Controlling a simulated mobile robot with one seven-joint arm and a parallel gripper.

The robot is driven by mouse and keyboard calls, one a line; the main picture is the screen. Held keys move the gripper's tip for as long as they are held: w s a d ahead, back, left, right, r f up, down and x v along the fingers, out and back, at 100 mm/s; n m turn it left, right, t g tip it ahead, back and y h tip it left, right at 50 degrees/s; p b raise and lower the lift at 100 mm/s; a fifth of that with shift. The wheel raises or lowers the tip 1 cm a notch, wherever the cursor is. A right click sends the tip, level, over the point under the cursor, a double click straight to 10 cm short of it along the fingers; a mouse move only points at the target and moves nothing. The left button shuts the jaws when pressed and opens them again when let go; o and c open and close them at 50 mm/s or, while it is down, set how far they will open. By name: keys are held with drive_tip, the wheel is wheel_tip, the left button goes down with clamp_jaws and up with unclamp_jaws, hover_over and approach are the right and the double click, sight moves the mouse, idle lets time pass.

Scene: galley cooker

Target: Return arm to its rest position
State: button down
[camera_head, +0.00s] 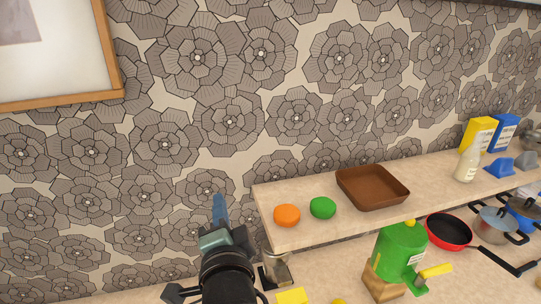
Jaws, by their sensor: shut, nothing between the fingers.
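My gripper (219,212) is at the lower middle of the head view, at the end of my dark arm. Its blue fingers point up and are closed together with nothing between them. It shows in front of the patterned wall, left of the shelf's end, and touches no object that I can see. The lower part of my arm is cut off by the bottom edge.
A raised shelf (330,228) holds an orange ball (287,215), a green ball (323,208), a brown tray (372,187), a white bottle (467,164) and boxes. Below are a green container (401,253), a red pan (448,231) and pots. A picture frame (60,104) hangs upper left.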

drive_tip(key=s+d+r+n+t+h+b, duration=0.1)
drive_tip(key=s+d+r+n+t, duration=0.2)
drive_tip(key=r, duration=0.7)
drive_tip(key=s+d+r+n+t+h+b, duration=0.1)
drive_tip(key=s+d+r+n+t+b, duration=0.1)
drive_tip(key=s+r, duration=0.5)
drive_tip(key=s+d+r+n+t+h+b, duration=0.1)
drive_tip(key=s+r+n+t, duration=0.4)
drive_tip(key=r, duration=0.7)
drive_tip(key=s+d+n+b, duration=0.1)
drive_tip(key=d, duration=0.1)
drive_tip(key=shift+d+r+n+t+h, duration=0.3)
drive_tip(key=shift+d+r+t+h, duration=0.05)
drive_tip(key=shift+d+t+h, duration=0.05)
